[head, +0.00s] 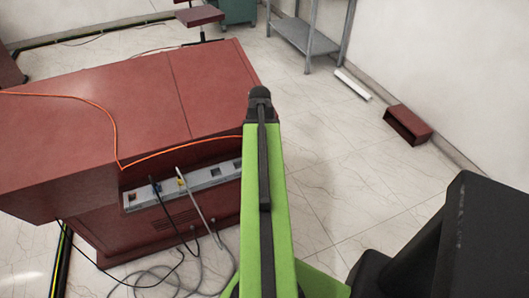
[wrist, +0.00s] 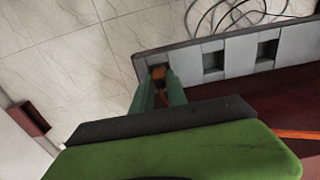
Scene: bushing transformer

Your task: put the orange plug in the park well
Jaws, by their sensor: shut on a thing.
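My gripper (wrist: 160,88) is shut on the orange plug (wrist: 160,75) in the wrist view, with one green finger on each side of it. The plug is at the mouth of the end square opening of the grey socket panel (wrist: 188,65). I cannot tell how far in it sits, or which opening is the park well. Two more dark square openings, a nearer one (wrist: 213,61) and a farther one (wrist: 266,49), are empty. In the head view my green arm hides the gripper, the plug and the panel's right end; the panel (head: 160,192) shows to its left.
The panel is on the side of a red-brown cabinet (head: 110,95). An orange cable (head: 185,149) crosses its top. A black cable (head: 157,190) and a grey cable (head: 197,196) hang at the panel. A red-brown box (head: 408,124) lies on open tiled floor.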

